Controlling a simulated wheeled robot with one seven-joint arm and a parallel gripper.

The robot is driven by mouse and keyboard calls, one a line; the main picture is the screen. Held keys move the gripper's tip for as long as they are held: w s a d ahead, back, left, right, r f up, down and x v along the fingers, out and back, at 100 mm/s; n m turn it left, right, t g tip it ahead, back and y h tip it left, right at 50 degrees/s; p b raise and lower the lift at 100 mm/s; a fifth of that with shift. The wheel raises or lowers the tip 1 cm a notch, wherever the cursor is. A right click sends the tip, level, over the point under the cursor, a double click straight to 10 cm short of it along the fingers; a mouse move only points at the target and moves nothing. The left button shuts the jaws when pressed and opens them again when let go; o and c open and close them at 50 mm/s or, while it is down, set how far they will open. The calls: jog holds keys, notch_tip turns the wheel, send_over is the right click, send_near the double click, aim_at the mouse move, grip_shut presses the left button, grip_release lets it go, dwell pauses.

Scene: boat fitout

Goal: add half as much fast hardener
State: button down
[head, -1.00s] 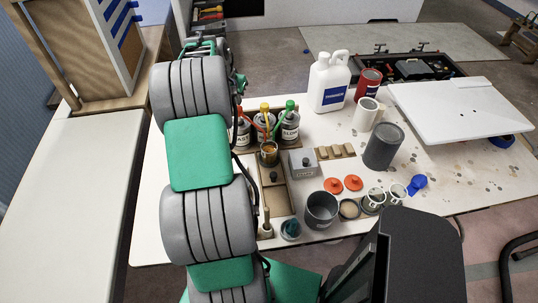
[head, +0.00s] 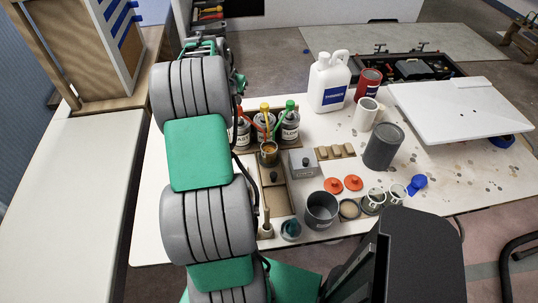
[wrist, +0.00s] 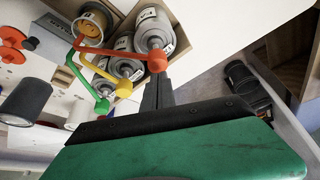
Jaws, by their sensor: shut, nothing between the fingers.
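The can labelled FAST (head: 242,138) stands at the left of a wooden rack, partly hidden by my arm, with a red pump (head: 271,122). A can with a yellow pump (head: 265,107) is in the middle and the SLOW can (head: 290,132) with a green pump (head: 290,104) is at the right. A cup with amber contents (head: 268,157) stands in front of them; the wrist view also shows it (wrist: 90,28). My gripper (wrist: 157,84) is shut and empty, its tips just below the red pump's head (wrist: 157,58) in the picture. I cannot tell whether they touch.
A white thinner jug (head: 329,82), a red can (head: 368,85) and a grey can (head: 384,147) are further right. The bench's left side is clear.

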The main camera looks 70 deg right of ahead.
aim_at(238, 108)
jog(key=shift+f, duration=0.1)
jog(key=shift+a+f+b, duration=0.1)
jog(key=shift+f+b, duration=1.4)
jog(key=shift+f, duration=0.5)
jog(key=shift+r, duration=0.1)
jog(key=shift+r+p, duration=1.05)
jog(key=shift+r, duration=0.9)
jog(key=shift+r, duration=0.1)
jog(key=shift+r+p, duration=0.8)
jog(key=shift+r, duration=0.7)
